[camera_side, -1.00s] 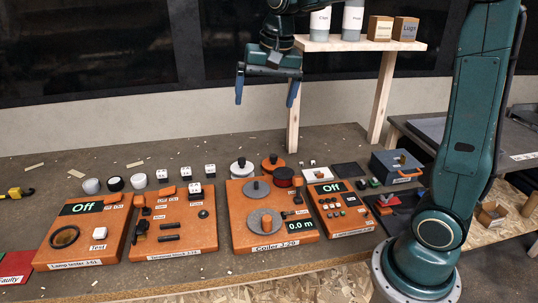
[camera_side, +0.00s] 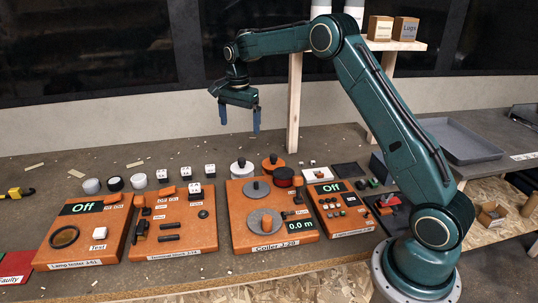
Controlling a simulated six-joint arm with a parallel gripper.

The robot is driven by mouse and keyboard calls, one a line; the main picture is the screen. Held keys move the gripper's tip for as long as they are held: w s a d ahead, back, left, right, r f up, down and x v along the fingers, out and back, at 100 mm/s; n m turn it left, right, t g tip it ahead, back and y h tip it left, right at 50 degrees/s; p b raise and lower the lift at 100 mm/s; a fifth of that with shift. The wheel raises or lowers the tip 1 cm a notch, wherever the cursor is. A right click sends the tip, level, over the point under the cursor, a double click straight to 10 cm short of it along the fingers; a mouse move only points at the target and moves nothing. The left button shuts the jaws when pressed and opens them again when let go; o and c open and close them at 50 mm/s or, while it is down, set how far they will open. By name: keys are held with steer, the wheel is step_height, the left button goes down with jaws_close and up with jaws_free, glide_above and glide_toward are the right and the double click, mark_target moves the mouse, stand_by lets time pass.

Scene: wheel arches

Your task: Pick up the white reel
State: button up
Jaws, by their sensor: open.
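The white reel (camera_side: 242,171), a pale disc with a dark knob on top, stands on the table behind the orange coiler (camera_side: 240,213). An orange reel (camera_side: 273,166) stands to its right, and a red and black reel (camera_side: 284,178) is in front of that one. My gripper (camera_side: 240,127) points down with its two blue fingers apart and nothing between them. In the picture it is above the white reel with a clear gap.
The orange lamp tester (camera_side: 84,232), terminal block unit (camera_side: 173,224) and a smaller panel (camera_side: 340,212) line the front. White blocks and round caps (camera_side: 139,181) stand left of the reels. A shelf post (camera_side: 294,105) rises behind. The table's back left is mostly clear.

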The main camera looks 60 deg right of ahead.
mark_target(242, 158)
steer(key=shift+w+d+f+m, duration=0.15)
steer(key=shift+w+d+f, duration=0.05)
steer(key=shift+f, duration=0.2)
steer(key=shift+w+d+f+m, duration=0.15)
steer(key=shift+f, duration=0.2)
steer(key=shift+f, duration=0.1)
steer(key=shift+f, duration=4.2)
steer(key=shift+d+f, duration=0.1)
steer(key=shift+f, duration=2.5)
steer(key=c, duration=1.1)
steer(key=shift+o, duration=0.2)
steer(key=shift+r, duration=0.15)
